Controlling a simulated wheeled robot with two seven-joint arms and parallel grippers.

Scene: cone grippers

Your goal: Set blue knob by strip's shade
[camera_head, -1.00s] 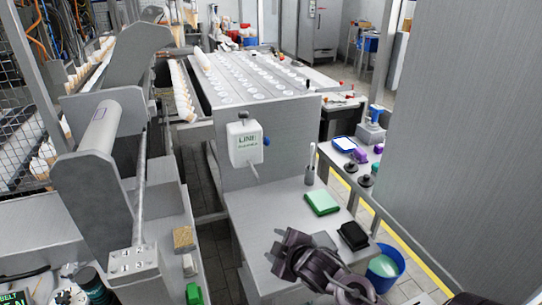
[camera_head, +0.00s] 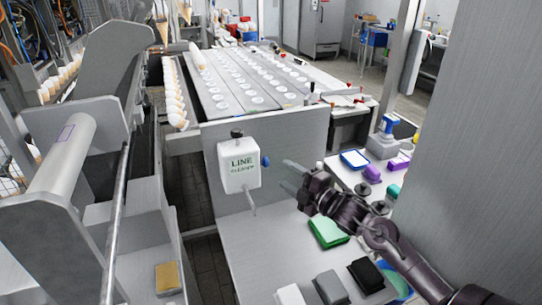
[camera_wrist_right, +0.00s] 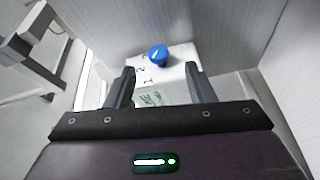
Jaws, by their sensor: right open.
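The blue knob (camera_head: 265,161) sits on the right side of a white box marked LINE CLEANER (camera_head: 239,165), fixed to a grey panel. In the right wrist view the blue knob (camera_wrist_right: 158,54) has a white mark on top and digits beside it on the white face. My right gripper (camera_head: 287,175) is open and empty, just right of the knob and apart from it. In the wrist view its fingers (camera_wrist_right: 159,72) stand either side of the knob's line, with the knob beyond their tips. I cannot make out a strip. My left gripper is out of view.
The grey table (camera_head: 245,255) below holds a green pad (camera_head: 327,232), a black item (camera_head: 366,275) and grey and white blocks at its front. A spout (camera_head: 250,201) hangs under the box. A tall grey panel (camera_head: 480,150) stands close on the right.

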